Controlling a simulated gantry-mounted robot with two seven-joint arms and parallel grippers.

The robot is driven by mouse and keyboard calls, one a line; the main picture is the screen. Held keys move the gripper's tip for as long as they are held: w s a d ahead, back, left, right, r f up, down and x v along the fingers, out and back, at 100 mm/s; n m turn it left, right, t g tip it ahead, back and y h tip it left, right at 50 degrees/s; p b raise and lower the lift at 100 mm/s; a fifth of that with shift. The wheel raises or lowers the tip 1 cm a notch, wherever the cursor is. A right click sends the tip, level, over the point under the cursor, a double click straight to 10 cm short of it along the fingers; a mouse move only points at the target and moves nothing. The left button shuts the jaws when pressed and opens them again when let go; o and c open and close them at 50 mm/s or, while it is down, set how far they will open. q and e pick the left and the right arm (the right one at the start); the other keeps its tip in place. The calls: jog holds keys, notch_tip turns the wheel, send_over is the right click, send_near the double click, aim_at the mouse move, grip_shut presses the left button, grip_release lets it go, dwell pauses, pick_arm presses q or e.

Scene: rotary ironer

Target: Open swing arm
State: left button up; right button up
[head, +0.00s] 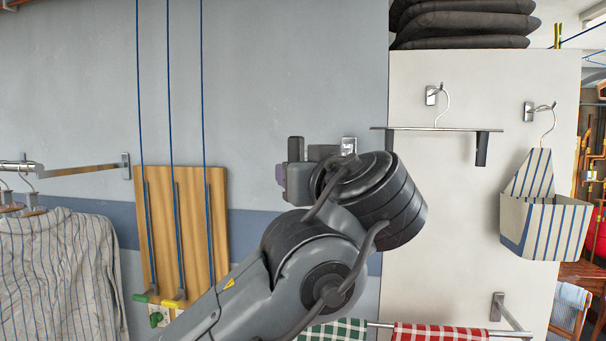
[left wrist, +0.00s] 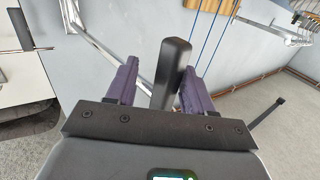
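My left gripper (head: 290,178) is in front of the wall in the head view, mostly hidden by its own wrist. A dark upright handle (head: 296,148) stands just above it, beside a small chrome bracket (head: 348,146). In the left wrist view, my left gripper's purple fingers (left wrist: 158,92) are apart. The dark handle (left wrist: 174,60) stands between them, closer to the right finger, with a gap at the left finger. A thin metal bar (left wrist: 80,42) runs behind the left finger. I cannot tell how it joins the handle. My right gripper is not in view.
A wall rail (head: 80,171) with a striped shirt (head: 60,265) is at left. A wooden board (head: 180,230) with blue cords hangs beside it. A hanger (head: 437,129), a striped bag (head: 545,215) and a towel rail (head: 500,332) are at right.

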pick_arm(q)
jog(key=shift+s, duration=0.15)
jog(key=b+v, duration=0.4)
jog(key=v, duration=0.6)
jog(key=shift+s+b, duration=0.3)
jog(key=shift+d, duration=0.15)
